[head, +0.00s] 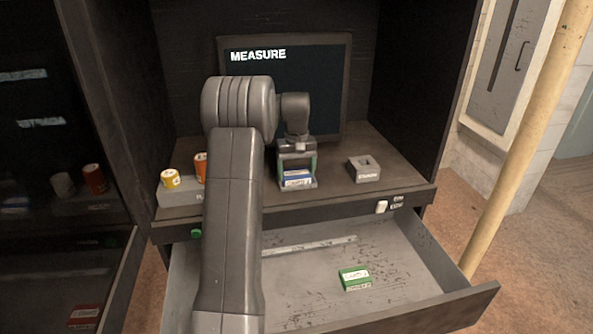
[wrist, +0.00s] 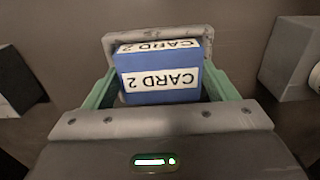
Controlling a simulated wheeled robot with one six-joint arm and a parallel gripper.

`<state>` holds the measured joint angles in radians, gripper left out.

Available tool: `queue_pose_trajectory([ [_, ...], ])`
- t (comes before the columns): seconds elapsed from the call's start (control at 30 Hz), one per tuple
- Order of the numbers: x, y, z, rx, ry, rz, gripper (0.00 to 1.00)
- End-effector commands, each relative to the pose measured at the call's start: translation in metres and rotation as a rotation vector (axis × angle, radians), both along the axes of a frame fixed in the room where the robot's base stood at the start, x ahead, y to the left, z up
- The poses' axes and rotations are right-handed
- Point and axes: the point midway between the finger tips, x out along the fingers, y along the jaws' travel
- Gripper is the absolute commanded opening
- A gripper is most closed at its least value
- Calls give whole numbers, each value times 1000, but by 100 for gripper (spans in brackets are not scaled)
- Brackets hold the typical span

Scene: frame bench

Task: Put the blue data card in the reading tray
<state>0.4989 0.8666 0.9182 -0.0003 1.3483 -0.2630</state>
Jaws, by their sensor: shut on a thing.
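My gripper (head: 297,174) is shut on the blue data card (head: 297,177), which also shows in the wrist view (wrist: 160,75) with white "CARD 2" labels. The green fingers press on its left and right sides. A grey tray-like piece (wrist: 160,34) shows its rim behind the card in the wrist view, probably the reading tray. The card is at or just above it on the bench, in front of the screen. I cannot tell whether the card's underside touches the tray, since the card and gripper cover most of it.
A dark screen (head: 330,90) reading "MEASURE" stands behind. A grey block (head: 366,176) with a square hole sits right of the gripper. A rack (head: 180,196) with yellow and orange cylinders is left. Below, an open drawer (head: 300,290) holds a green card (head: 354,277).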

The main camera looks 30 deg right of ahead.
Motion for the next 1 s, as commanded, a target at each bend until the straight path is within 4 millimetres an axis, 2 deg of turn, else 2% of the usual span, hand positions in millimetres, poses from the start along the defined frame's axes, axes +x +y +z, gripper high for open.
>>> queue_pose_trajectory([
  [0.03,-1,1,-8,5,9,0,55],
  [0.23,-3,2,-14,9,14,0,55],
  [0.27,-3,2,-15,10,16,0,83],
  [0.33,-3,2,-16,10,17,0,97],
  [0.37,-3,2,-16,11,17,0,100],
  [0.8,-2,4,-16,15,17,3,100],
  [1.0,-1,4,4,14,15,4,100],
])
